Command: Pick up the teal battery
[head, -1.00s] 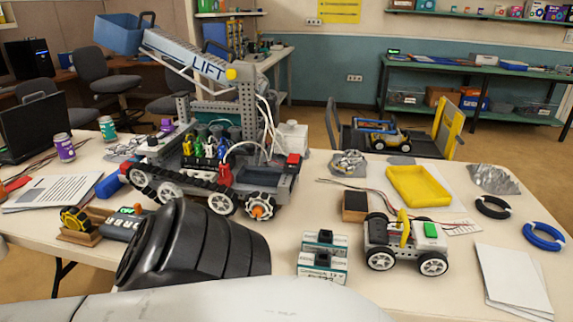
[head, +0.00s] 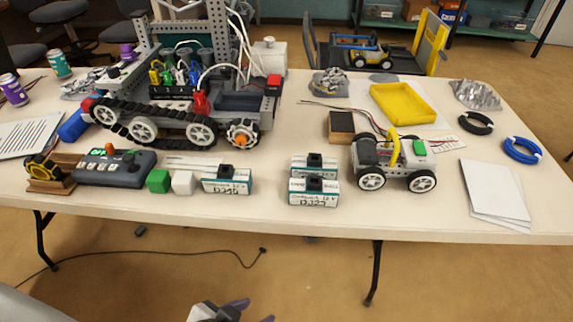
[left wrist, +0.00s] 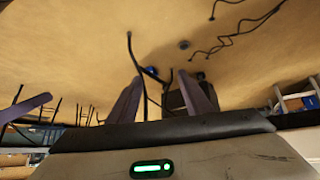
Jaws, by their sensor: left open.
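Three teal-and-white batteries with black tops stand near the front edge of the table. One battery (head: 227,181) is apart on the left, beside a white cube. The other two stand one behind the other, a front battery (head: 314,192) and a rear battery (head: 314,162), partly hidden by the front one. My left gripper (head: 253,311) is at the bottom of the head view, below and in front of the table edge, partly cut off. Its two fingers (left wrist: 163,98) are apart and empty in the left wrist view. My right gripper is not seen in the head view.
A green cube (head: 158,181), white cube (head: 183,182) and grey controller (head: 112,169) stand left of the batteries. A tracked robot (head: 185,125) is behind them. A small wheeled car (head: 392,163) is close on the right. The table front (head: 270,207) is bare.

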